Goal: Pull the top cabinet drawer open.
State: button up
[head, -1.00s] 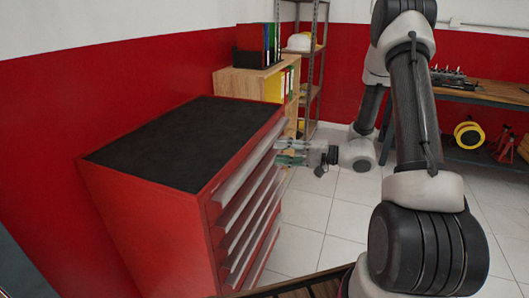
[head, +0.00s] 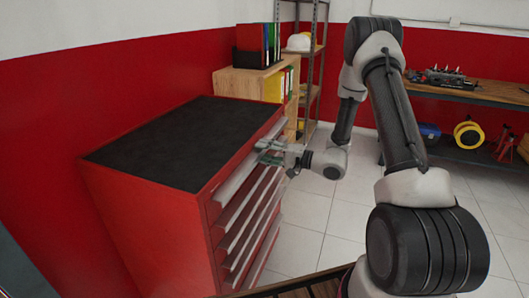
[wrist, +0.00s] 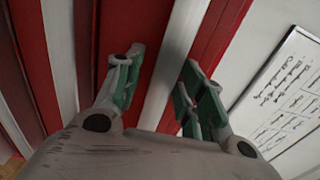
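The red tool cabinet (head: 150,222) with a black top stands at the left in the head view. Its top drawer has a long silver handle strip (head: 236,182) along the upper front edge, and the drawer looks closed. My gripper (head: 264,152) is at this strip, towards its far end. In the wrist view, my gripper (wrist: 163,85) has its green-padded fingers apart, one on each side of a pale strip (wrist: 176,62) that looks like the handle. I cannot tell whether either finger touches it. Part of the strip is hidden behind my gripper.
Several lower drawers with similar silver strips lie below. A wooden shelf (head: 236,84) with binders stands behind the cabinet. A workbench (head: 480,90) is at the back right. The tiled floor (head: 302,216) in front of the drawers is clear.

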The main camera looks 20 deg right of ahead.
jog(key=shift+c, duration=0.3)
grip_shut()
jog(key=shift+s, duration=0.1)
jog(key=shift+d+f, duration=0.1)
